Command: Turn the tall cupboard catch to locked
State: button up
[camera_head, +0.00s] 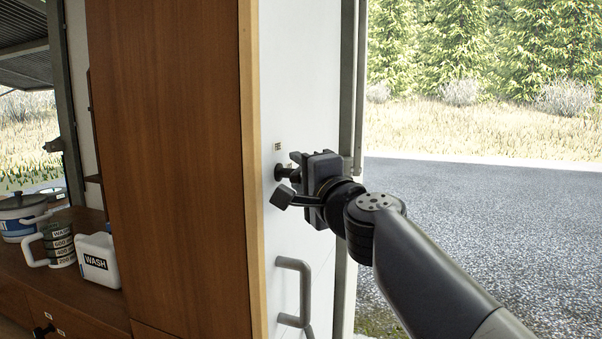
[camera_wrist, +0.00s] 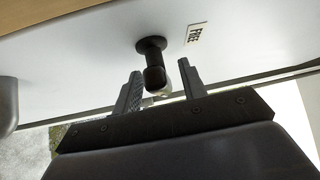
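The tall cupboard's white door (camera_head: 300,70) stands upright beside a brown wooden side panel. Its catch (camera_head: 281,173) is a black knob on a round base, and it also shows in the wrist view (camera_wrist: 151,47). My gripper (camera_head: 297,174) is at the door in front of the catch. In the wrist view my gripper (camera_wrist: 159,70) has its two fingers apart, one on each side of the catch's stem, with visible gaps. The catch's far end is partly hidden low between the fingers.
A grey door handle (camera_head: 293,290) projects below the catch. Open paved ground (camera_head: 490,220) lies at the right.

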grip_shut()
dwell(0.4)
jog(key=shift+r+p, duration=0.2)
jog(key=shift+p, duration=0.3)
jog(key=shift+r+m+g+p, duration=0.1)
jog(key=shift+m+g+p, duration=0.2)
jog(key=shift+p, duration=1.3)
jog(key=shift+h+p, duration=0.3)
jog(key=shift+p, duration=0.1)
jog(key=shift+f+m+g, duration=0.3)
jog(key=shift+m, duration=0.1)
